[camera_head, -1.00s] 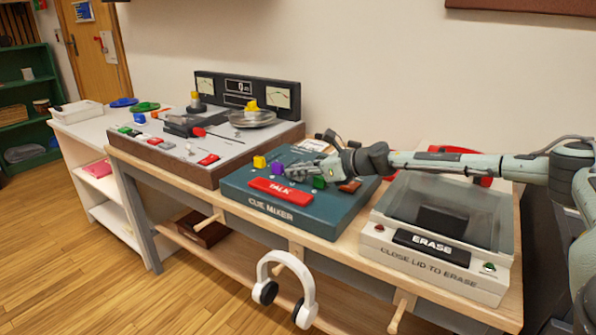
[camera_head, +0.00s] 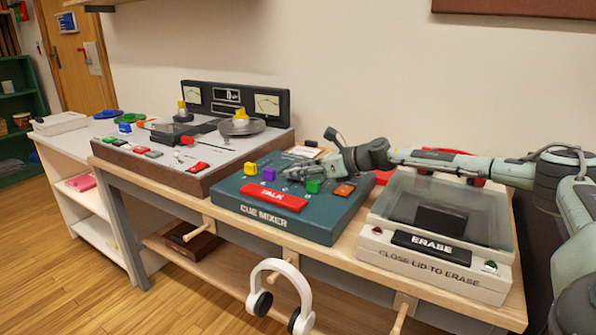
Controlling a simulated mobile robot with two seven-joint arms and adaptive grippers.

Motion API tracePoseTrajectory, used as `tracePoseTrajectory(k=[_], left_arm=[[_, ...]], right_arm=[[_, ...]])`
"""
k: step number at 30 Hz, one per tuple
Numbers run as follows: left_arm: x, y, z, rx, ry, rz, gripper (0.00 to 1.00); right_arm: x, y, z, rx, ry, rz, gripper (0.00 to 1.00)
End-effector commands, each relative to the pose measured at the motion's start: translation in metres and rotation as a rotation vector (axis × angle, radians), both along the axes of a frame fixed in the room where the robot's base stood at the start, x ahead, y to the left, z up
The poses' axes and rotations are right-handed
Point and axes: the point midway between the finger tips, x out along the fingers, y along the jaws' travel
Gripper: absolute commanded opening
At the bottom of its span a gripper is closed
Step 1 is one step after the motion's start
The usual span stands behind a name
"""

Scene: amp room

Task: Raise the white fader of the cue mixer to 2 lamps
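The cue mixer (camera_head: 232,203) is a dark teal box on the wooden bench, with a red TALK button (camera_head: 274,197). Fader caps show in yellow (camera_head: 250,169), purple (camera_head: 269,174), green (camera_head: 313,187) and orange (camera_head: 344,190). My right gripper (camera_head: 287,174) reaches in from the right, low over the mixer between the purple and green caps. I cannot make out the white fader; the gripper covers the place between those caps. Whether its fingers are open or hold anything is too small to tell. I cannot make out any lit lamps. My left gripper is not in view.
A tape machine (camera_head: 180,178) stands left of the mixer. An eraser box (camera_head: 425,262) with a clear lid stands close on the right, under my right arm. White headphones (camera_head: 282,268) hang at the bench front. A white shelf unit (camera_head: 97,202) stands at far left.

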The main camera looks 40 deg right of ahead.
Motion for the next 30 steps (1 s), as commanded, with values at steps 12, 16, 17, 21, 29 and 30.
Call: tracePoseTrajectory(k=[12,16,17,21,29,30], left_arm=[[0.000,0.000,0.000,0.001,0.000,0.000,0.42],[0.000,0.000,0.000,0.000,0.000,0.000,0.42],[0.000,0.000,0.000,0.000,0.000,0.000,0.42],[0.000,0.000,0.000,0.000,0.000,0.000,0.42],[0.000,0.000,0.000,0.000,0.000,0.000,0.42],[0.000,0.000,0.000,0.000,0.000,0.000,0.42]], right_arm=[[-0.007,-0.004,0.002,-0.001,0.001,-0.001,0.37],[-0.026,-0.012,0.010,-0.003,0.002,-0.001,0.37],[-0.032,-0.015,0.012,-0.003,0.003,-0.003,0.37],[-0.058,-0.025,0.024,-0.003,0.003,-0.003,0.37],[-0.094,-0.039,0.041,-0.002,0.002,0.000,0.37],[-0.097,-0.041,0.043,-0.001,0.002,-0.001,0.37]])
